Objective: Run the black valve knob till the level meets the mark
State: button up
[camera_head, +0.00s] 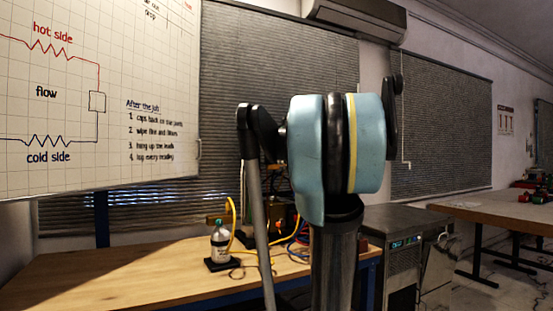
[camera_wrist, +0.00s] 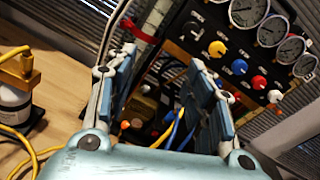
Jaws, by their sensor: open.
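In the wrist view a black valve knob (camera_wrist: 192,31) sits on the dark panel (camera_wrist: 228,84), at the upper left end of a slanting row of coloured knobs. My gripper (camera_wrist: 160,58) is open, with one blue finger on each side and nothing held between them. The knob appears beyond the right finger's tip, apart from it. Round white gauges (camera_wrist: 247,10) run along the panel's upper edge; their readings are too small to tell. I cannot make out a level or its mark. In the head view my arm hides most of the rig.
A yellow knob (camera_wrist: 217,49), a red knob (camera_wrist: 259,82) and others sit close along the row. Cables (camera_wrist: 176,128) hang below the panel. A bottle (camera_head: 220,244) with a yellow hose stands on the wooden bench (camera_head: 120,275), whose left part is clear.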

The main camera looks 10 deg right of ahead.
notch_tip(320, 180, up, 3)
jog(key=w+d+m+t, duration=0.1)
jog(key=w+d+m, duration=0.1)
jog(key=d+m, duration=0.1)
send_near(276, 154)
jog(key=shift+h, duration=0.4)
jog(key=x, duration=0.9)
jog(key=shift+a+r, duration=0.1)
jog(key=shift+c, duration=0.6)
jog(key=c, duration=1)
